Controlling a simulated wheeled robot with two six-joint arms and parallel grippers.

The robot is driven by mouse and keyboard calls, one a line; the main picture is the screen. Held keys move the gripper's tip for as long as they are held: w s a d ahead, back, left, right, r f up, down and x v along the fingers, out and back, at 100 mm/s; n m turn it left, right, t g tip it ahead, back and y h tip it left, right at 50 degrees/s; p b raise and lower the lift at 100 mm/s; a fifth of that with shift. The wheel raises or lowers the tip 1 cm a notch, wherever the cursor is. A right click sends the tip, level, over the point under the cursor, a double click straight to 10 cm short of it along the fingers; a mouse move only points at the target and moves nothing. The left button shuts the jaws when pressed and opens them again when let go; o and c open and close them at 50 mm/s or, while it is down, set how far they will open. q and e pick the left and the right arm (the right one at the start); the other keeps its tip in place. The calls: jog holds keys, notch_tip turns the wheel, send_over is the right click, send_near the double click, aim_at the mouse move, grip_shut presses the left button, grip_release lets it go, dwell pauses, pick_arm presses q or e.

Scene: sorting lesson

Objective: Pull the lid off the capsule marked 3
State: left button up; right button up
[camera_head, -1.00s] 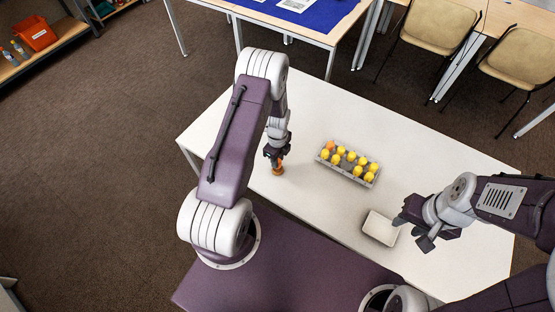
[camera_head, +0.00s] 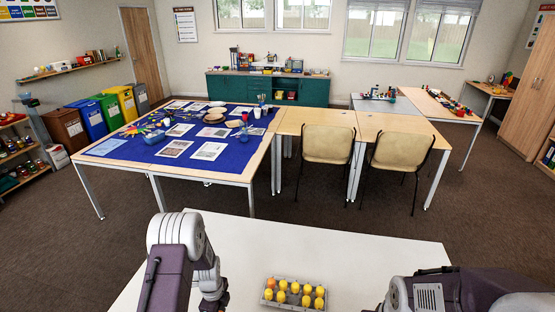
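A grey tray (camera_head: 273,302) stands on the white table at the bottom of the head view.
The white table (camera_head: 300,245) is bare behind the tray. Beyond it stand a table with a blue cloth (camera_head: 235,155), wooden desks and two chairs (camera_head: 328,144). Coloured bins (camera_head: 120,101) line the left wall.

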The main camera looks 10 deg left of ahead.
pick_arm(q)
jog(key=w+d+r+n+b, duration=0.1)
jog(key=w+d+r, duration=0.1)
jog(key=r, duration=0.4)
jog(key=w+d+r+n+b, duration=0.1)
jog(key=w+d+r, duration=0.1)
jog(key=r, duration=0.3)
jog(key=s+d+r+n, duration=0.2)
jog(key=s+n, duration=0.6)
jog(key=n, duration=0.9)
notch_tip(320, 180, up, 2)
jog(key=shift+s+d+r, duration=0.1)
jog(key=shift+s+d, duration=0.1)
pick_arm(e)
notch_tip(320, 180, down, 2)
jog(key=shift+f, duration=0.1)
pick_arm(q)
jog(key=w+d+f+m, duration=0.1)
jog(key=d+m, duration=0.3)
jog(key=d, duration=0.3)
jog(key=w+d+f+m, duration=0.1)
jog(key=d+f+m, duration=0.1)
jog(key=d+m, duration=0.2)
jog(key=d, duration=0.3)
jog(key=shift+w+d+f, duration=0.15)
jog(key=shift+w+d, duration=0.1)
jog(key=shift+d, duration=0.05)
pick_arm(e)
jog(key=shift+o, duration=0.5)
